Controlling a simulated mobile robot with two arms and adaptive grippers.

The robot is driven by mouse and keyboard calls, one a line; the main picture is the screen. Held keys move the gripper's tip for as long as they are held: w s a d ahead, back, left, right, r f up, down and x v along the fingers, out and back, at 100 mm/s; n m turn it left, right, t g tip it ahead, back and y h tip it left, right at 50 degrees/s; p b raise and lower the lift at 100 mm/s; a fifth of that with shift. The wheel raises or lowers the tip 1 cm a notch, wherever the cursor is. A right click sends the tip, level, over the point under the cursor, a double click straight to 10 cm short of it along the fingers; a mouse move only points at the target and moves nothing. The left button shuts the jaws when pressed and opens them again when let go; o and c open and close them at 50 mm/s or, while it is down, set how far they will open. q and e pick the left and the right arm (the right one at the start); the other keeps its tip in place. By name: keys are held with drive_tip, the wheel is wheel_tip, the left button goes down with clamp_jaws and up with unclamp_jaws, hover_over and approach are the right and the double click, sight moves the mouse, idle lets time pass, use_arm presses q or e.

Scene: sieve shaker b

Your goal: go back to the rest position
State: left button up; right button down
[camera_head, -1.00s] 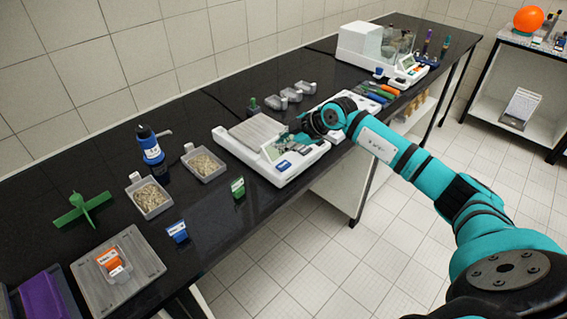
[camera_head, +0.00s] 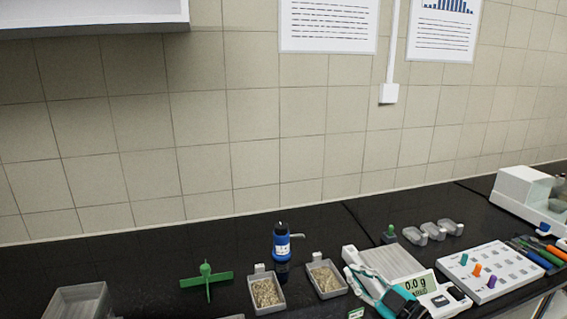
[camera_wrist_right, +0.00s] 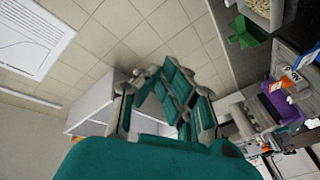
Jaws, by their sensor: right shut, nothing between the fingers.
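My right gripper (camera_head: 368,284) is at the bottom of the head view, in front of the white balance (camera_head: 395,264), whose display reads 0.0 g. Its teal and grey fingers are shut and empty. In the right wrist view the fingers (camera_wrist_right: 166,74) come together with nothing between them, the tiled wall and a white box-shaped cabinet behind. Whether the gripper touches the balance cannot be told. Most of the right arm lies below the head view. My left gripper is not in view.
Two trays of grains (camera_head: 267,293), a blue-black bottle (camera_head: 282,246) and a green cross-shaped piece (camera_head: 207,280) are left of the balance. A white panel with coloured pegs (camera_head: 505,262) is to its right. A white cabinet (camera_head: 90,22) hangs at upper left.

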drive_tip(key=s+d+f+m+g+h, duration=0.2)
drive_tip(key=s+d+f+m+h, duration=0.7)
drive_tip(key=s+f+m+h, duration=0.45)
drive_tip(key=s+a+f+g+y, duration=0.15)
drive_tip(key=s+f+g, duration=0.3)
drive_tip(key=s, duration=0.55)
drive_tip(key=s+a+f+g+y, duration=0.1)
drive_tip(key=s+a+f+g, duration=0.3)
drive_tip(key=s, duration=0.6)
wheel_tip(320, 180, down, 26)
drive_tip(key=s+n+g+b, duration=0.1)
drive_tip(key=s+g+b, duration=0.1)
drive_tip(key=g, duration=0.1)
drive_tip(key=s+d+f+b, duration=0.1)
drive_tip(key=s+d+f, duration=0.2)
drive_tip(key=s+f, duration=1.4)
drive_tip(key=shift+f+g, duration=0.35)
drive_tip(key=shift+f, duration=0.55)
